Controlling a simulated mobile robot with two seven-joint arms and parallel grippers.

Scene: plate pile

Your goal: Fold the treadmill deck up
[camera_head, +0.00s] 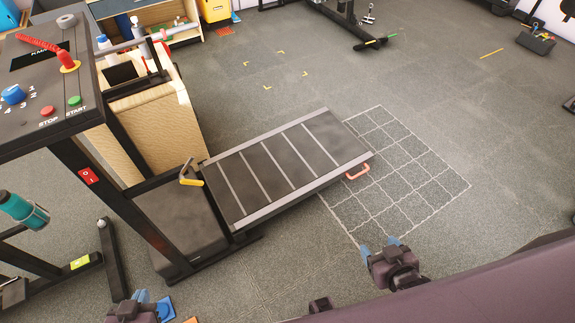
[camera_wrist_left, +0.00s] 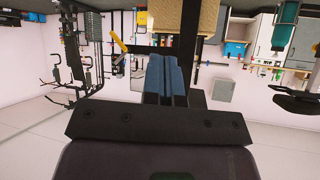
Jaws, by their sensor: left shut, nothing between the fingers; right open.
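The treadmill deck (camera_head: 289,164), dark with pale cross stripes and light side rails, extends to the right from the treadmill base (camera_head: 185,235). I cannot tell whether its far end touches the floor. A salmon-coloured handle (camera_head: 358,173) sticks out of its near side by the far end. A yellow-tipped lever (camera_head: 190,180) stands at the deck's inner end; a yellow piece (camera_wrist_left: 117,35) shows in the left wrist view. My left gripper (camera_head: 141,296) is shut and empty at the bottom, near the base; its blue fingers (camera_wrist_left: 166,75) are together. My right gripper (camera_head: 380,249) is open and empty, below the handle.
The console (camera_head: 45,75) with red STOP and green START buttons stands at left on dark posts with a red switch (camera_head: 88,176). A wooden cabinet (camera_head: 150,125) stands behind. A marked floor grid (camera_head: 420,175) lies beyond the deck. Open floor stretches right.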

